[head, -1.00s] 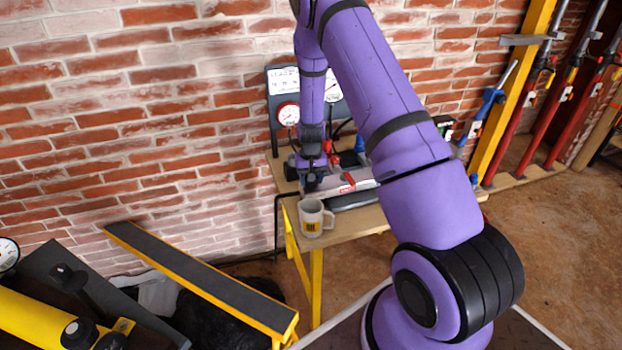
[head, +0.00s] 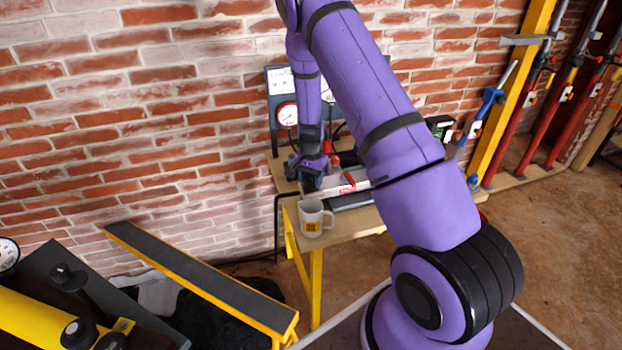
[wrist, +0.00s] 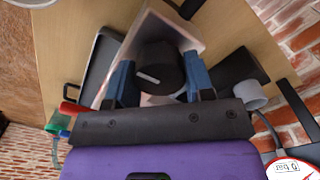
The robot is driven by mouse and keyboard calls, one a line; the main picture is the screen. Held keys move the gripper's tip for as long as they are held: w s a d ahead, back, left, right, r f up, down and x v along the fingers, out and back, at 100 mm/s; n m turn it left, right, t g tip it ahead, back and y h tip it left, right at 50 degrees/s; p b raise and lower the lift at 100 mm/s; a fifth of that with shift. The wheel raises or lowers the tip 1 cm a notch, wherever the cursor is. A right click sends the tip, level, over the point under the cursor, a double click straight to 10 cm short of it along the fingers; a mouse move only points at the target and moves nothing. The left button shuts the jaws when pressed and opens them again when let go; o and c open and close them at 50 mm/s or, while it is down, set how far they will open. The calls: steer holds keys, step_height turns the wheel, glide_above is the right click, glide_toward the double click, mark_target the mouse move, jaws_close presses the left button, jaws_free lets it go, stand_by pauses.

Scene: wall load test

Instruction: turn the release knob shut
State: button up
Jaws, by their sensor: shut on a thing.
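The release knob (wrist: 165,62) is a round black knob with a white pointer line, seen in the wrist view on a pale metal pump body (wrist: 150,25). My gripper (wrist: 159,76) has its two blue fingers on either side of the knob and is shut on it. The pointer line lies slantwise across the knob face. In the head view my gripper (head: 311,183) is small and low over the pump on the bench, and the knob is hidden there.
A gauge panel (head: 281,85) stands behind, before the brick wall. A yellow-edged ramp (head: 200,278) lies left of the bench. Red and blue props (head: 545,100) stand at right.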

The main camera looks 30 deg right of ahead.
mark_target(311, 177)
stand_by(0.4)
steer(key=o, duration=0.9)
steer(key=shift+o, duration=0.2)
steer(key=shift+r, duration=0.1)
step_height(311, 177, up, 11)
steer(key=shift+f, duration=0.2)
